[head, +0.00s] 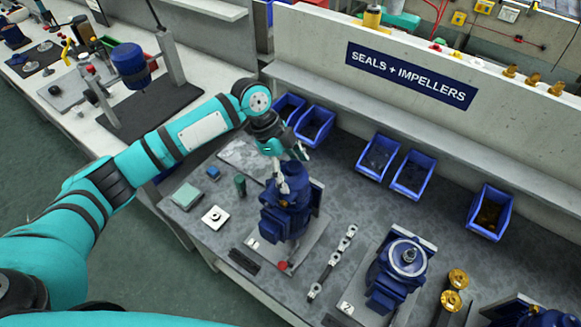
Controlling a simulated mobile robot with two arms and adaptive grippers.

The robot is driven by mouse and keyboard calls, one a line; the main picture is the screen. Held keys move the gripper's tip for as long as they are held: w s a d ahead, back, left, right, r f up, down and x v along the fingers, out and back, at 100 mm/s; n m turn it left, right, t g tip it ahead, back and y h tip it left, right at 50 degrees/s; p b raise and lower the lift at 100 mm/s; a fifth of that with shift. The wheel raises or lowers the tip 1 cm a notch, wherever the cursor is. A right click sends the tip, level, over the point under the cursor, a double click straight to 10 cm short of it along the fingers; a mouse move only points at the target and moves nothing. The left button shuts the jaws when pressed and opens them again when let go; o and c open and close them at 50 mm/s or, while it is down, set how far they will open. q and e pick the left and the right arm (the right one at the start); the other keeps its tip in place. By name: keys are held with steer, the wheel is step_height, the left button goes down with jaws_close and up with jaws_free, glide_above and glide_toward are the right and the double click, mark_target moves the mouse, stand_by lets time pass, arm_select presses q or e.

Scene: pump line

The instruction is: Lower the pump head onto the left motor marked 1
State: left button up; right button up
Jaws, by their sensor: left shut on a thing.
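My left gripper (283,180) reaches down from the end of the teal arm, shut on the top of the dark blue pump head (291,192). The pump head is at the left motor (284,222), which stands on a grey plate on the bench. From this angle the two blue bodies overlap, and I cannot tell whether they touch or a gap remains. My right gripper is not in view.
A second blue motor (398,272) with its shaft up stands to the right. A row of metal fittings (332,262) lies between the motors. Blue bins (379,155) line the back wall. A green cylinder (240,186) stands left.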

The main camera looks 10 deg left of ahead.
arm_select(q)
steer(key=shift+f+b, duration=0.3)
steer(key=shift+f, duration=0.45)
steer(key=o, duration=1.2)
steer(key=shift+s, duration=0.1)
steer(key=shift+r, duration=0.15)
step_height(320, 180, up, 7)
steer(key=p, duration=0.6)
steer(key=shift+p, duration=0.35)
steer(key=shift+r+p, duration=0.85)
steer(key=shift+r, duration=0.1)
steer(key=shift+f, duration=0.1)
